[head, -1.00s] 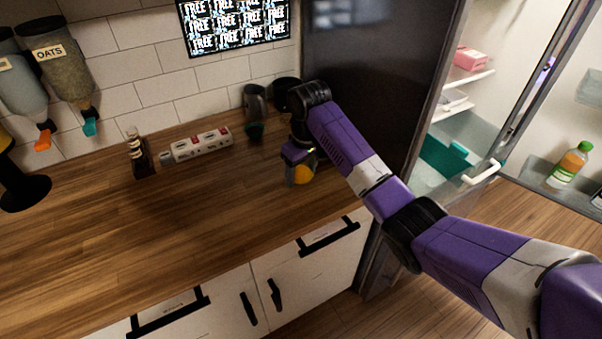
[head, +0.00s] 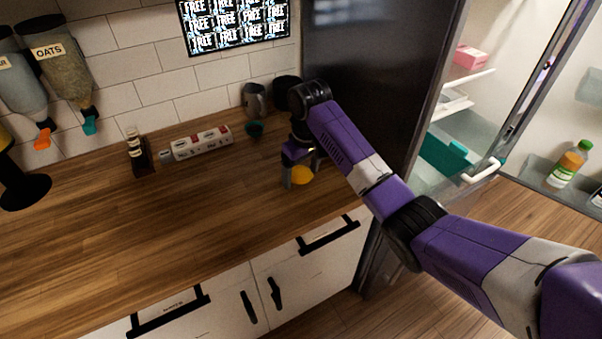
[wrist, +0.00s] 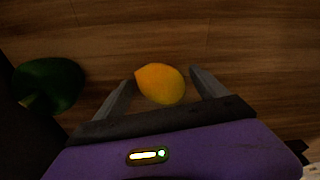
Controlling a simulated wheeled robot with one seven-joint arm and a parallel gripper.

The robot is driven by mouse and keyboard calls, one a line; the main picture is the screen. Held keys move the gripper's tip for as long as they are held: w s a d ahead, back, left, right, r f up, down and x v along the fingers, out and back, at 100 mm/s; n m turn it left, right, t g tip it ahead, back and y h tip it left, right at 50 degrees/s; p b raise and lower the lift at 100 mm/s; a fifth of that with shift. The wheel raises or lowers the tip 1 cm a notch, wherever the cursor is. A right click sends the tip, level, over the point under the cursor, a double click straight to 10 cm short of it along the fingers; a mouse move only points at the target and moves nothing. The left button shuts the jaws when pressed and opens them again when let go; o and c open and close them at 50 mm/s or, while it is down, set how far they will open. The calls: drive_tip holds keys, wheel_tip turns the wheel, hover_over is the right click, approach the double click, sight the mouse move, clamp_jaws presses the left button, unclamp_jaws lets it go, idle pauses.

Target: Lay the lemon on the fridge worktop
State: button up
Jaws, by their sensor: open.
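The yellow-orange lemon (head: 302,175) lies on the wooden worktop (head: 215,215) next to the fridge. In the wrist view the lemon (wrist: 160,84) sits between the two spread fingers of my gripper (wrist: 164,88), with a gap on each side. In the head view my gripper (head: 300,180) points down over the lemon, close to the worktop. My gripper is open and not holding it. Part of the lemon is hidden behind a finger in the head view.
The fridge (head: 385,80) stands open on the right. A power strip (head: 202,142), a small dark rack (head: 138,155), a metal jug (head: 254,100) and a dark green item (head: 254,130) are at the back.

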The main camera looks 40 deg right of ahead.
sight(304, 172)
drive_tip(key=r, duration=0.3)
drive_tip(key=r+p, duration=0.1)
drive_tip(key=r, duration=0.2)
drive_tip(key=s+r+p, duration=0.1)
drive_tip(key=r, duration=0.3)
drive_tip(key=shift+s+r, duration=0.1)
drive_tip(key=shift+a+r+p, duration=0.1)
drive_tip(key=shift+r+p, duration=0.65)
